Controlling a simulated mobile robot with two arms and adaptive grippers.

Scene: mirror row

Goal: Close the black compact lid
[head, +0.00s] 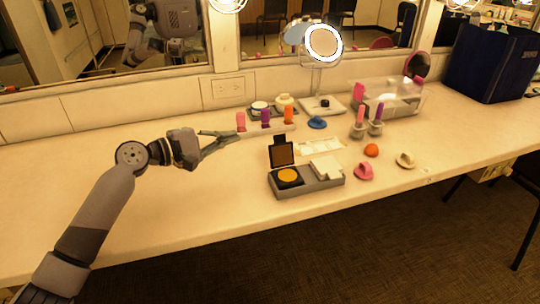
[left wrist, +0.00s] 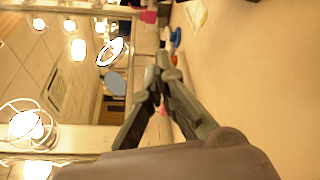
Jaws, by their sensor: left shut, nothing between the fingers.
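The base sits in the left part of a grey tray (head: 325,184). My left gripper (head: 236,136) is shut and empty, above the counter to the left of and behind the raised lid, apart from it. In the left wrist view the closed fingers (left wrist: 166,66) meet at their tips, and I cannot make out the compact there. My right gripper does not show.
White blocks (head: 326,167) fill the tray's right side. The counter's left front is clear.

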